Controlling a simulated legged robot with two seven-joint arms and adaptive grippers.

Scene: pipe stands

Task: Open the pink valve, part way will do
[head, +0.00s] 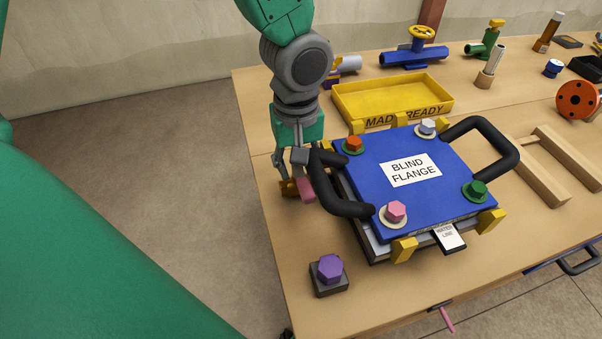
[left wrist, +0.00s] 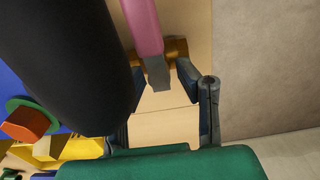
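The pink valve handle (head: 305,189) is a short lever beside a brass body (head: 288,188), at the table's left edge near the flange's black handle. In the left wrist view the pink handle (left wrist: 143,26) runs down from the top, and the brass body (left wrist: 177,48) lies behind it. My left gripper (head: 297,160) points down over the valve. In the left wrist view the left gripper (left wrist: 164,80) has its fingers apart, with a grey end piece of the handle between them and gaps showing. The black handle hides part of one finger. My right gripper is in neither view.
The blue blind flange (head: 430,190) with its black handle (head: 335,187) stands close right of my left gripper. A yellow tray (head: 342,111) is behind it. A purple hex bolt (head: 330,268) is in front. Another pink lever (head: 447,320) sits at the table's front edge.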

